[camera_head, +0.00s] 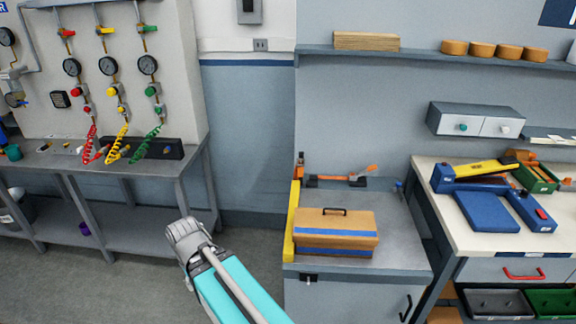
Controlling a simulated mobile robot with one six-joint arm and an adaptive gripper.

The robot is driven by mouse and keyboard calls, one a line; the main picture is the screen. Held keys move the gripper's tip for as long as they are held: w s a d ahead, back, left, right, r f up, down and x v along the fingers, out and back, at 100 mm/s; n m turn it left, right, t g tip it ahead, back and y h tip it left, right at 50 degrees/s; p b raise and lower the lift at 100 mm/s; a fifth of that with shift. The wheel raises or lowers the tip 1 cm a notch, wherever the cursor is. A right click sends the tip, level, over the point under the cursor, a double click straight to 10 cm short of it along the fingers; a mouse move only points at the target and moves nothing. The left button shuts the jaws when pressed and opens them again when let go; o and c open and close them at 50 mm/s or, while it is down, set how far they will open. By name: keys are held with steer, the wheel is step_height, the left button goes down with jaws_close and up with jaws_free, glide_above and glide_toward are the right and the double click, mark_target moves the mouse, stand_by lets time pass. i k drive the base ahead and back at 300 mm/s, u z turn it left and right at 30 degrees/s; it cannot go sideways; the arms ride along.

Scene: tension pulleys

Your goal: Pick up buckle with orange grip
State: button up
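An orange bar buckle (335,178) with black end pieces lies at the back of the grey cabinet top. Its orange grip (371,168) sticks up and to the right at the right end. A tan box (336,218) with blue stripes and a black handle stands in front of it, nearer to me. The buckle shows above the box's top edge. My teal and grey arm reaches up from the bottom, left of the cabinet. No gripper fingers show.
A yellow strip (292,222) runs along the cabinet's left edge. The right workbench (440,215) holds a blue tool, a yellow bar and a green bin. A wall shelf (420,54) hangs above. Bare floor lies left of the cabinet, before the gauge bench (100,160).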

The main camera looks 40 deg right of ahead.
mark_target(300, 170)
steer(key=z, duration=0.25)
steer(key=i, duration=0.7)
steer(key=z, duration=0.8)
steer(key=i, duration=0.45)
steer(key=z, duration=0.4)
steer(key=k, duration=0.9)
steer(key=z, duration=0.15)
steer(key=i, duration=0.4)
